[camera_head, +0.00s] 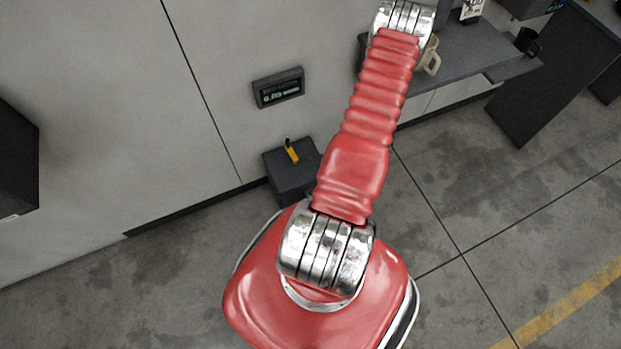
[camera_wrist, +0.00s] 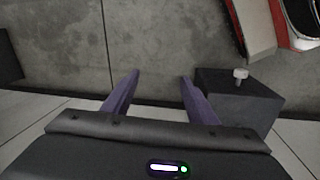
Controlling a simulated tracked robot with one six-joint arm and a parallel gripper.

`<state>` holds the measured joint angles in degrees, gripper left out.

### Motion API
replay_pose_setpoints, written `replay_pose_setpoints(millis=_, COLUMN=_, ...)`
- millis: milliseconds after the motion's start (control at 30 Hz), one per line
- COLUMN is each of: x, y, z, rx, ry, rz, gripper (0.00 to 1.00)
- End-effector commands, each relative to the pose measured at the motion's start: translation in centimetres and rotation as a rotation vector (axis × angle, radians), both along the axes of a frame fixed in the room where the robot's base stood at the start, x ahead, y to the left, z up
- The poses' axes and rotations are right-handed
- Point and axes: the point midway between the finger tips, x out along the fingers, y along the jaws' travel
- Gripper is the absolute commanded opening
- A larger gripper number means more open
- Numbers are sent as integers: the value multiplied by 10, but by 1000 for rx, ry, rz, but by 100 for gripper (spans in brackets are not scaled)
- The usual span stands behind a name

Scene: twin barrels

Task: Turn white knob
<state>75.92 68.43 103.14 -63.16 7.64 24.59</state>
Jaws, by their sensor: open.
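In the wrist view, a small white knob (camera_wrist: 241,74) stands on top of a dark box (camera_wrist: 240,102), right of my gripper. My gripper (camera_wrist: 159,76) shows two purple fingers spread apart with nothing between them. The right finger overlaps the left edge of the box in the picture; I cannot tell the gap in depth. In the head view the white knob does not show. A dark box (camera_head: 284,184) with a yellow-orange lever (camera_head: 292,151) stands by the wall there. I cannot tell if it is the same box. My gripper is outside the head view.
A small display (camera_head: 278,88) hangs on the grey wall. A dark block (camera_head: 15,160) juts in at left. The floor at lower right is clear.

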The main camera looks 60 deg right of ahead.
Motion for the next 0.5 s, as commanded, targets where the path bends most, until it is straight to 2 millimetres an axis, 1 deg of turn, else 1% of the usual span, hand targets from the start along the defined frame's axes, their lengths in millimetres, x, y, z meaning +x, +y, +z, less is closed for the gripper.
replay_pose_setpoints(millis=33, x=7, y=-3, z=18, rx=-11, ry=17, rz=3, gripper=53)
replay_pose_setpoints(millis=167, x=21, y=-4, z=59, rx=-26, ry=61, rz=4, gripper=53)
replay_pose_setpoints(millis=200, x=26, y=-3, z=72, rx=-29, ry=72, rz=5, gripper=53)
replay_pose_setpoints(millis=267, x=33, y=-2, z=90, rx=-34, ry=88, rz=5, gripper=53)
replay_pose_setpoints(millis=300, x=38, y=1, z=103, rx=-37, ry=98, rz=7, gripper=53)
replay_pose_setpoints(millis=367, x=46, y=4, z=121, rx=-41, ry=110, rz=8, gripper=53)
replay_pose_setpoints(millis=500, x=65, y=17, z=163, rx=-48, ry=131, rz=11, gripper=53)
